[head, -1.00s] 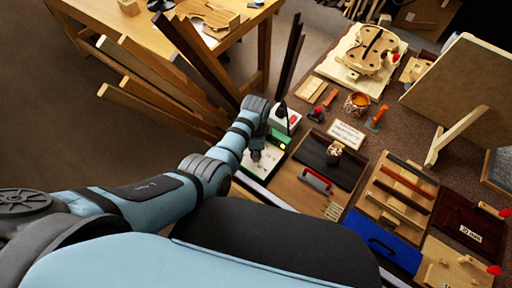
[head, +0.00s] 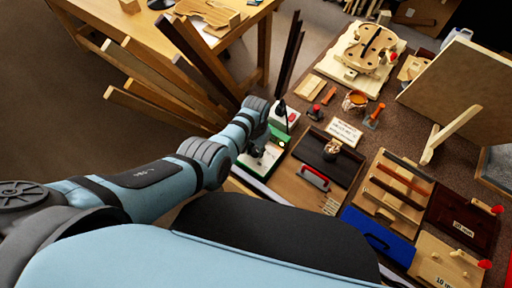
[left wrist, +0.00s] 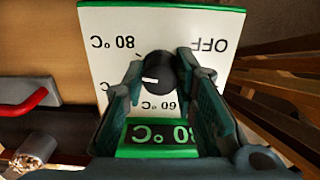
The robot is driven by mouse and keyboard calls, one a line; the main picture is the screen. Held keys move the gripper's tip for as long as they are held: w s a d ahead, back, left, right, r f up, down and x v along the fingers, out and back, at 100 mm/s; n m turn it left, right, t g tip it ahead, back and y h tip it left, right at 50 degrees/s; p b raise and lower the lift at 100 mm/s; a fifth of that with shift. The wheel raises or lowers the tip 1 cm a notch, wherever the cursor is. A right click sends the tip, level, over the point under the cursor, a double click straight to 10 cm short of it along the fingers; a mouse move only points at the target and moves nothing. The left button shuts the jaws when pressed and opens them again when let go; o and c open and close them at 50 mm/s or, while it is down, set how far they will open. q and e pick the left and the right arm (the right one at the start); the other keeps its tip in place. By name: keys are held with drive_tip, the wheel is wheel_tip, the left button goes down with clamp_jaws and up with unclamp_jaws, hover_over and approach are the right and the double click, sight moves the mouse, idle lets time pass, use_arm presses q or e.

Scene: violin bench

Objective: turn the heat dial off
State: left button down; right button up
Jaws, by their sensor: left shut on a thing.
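The heat dial (left wrist: 160,74) is a dark round knob on a white, green-edged panel (left wrist: 100,20) in the left wrist view. Its white mark points left in the picture, away from the OFF label at the upper right. 80 °C stands at the upper left and a 60 label below the dial. A dark display (left wrist: 160,134) on the green edge shows a °C reading, upside down and partly hidden. My left gripper (left wrist: 161,64) has a finger on each side of the dial and is shut on it. In the head view, the gripper (head: 256,150) is over the green-and-white unit (head: 272,158). My right gripper is out of view.
A white box with a red part (head: 284,118) stands just behind the unit. A dark tray (head: 327,158) and a red-handled tool (head: 314,178) lie to the right. Long wood strips (head: 150,85) rise at the left. A violin body (head: 370,48) lies farther back.

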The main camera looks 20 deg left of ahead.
use_arm(q)
drive_tip(key=n, duration=0.4)
drive_tip(key=shift+n, duration=0.3)
drive_tip(key=n, duration=0.3)
drive_tip(key=shift+n, duration=0.4)
drive_tip(key=n, duration=1.2)
drive_tip(key=shift+n, duration=0.3)
drive_tip(key=n, duration=0.3)
drive_tip(key=shift+n, duration=0.3)
drive_tip(key=n, duration=0.3)
drive_tip(key=shift+n, duration=2.1)
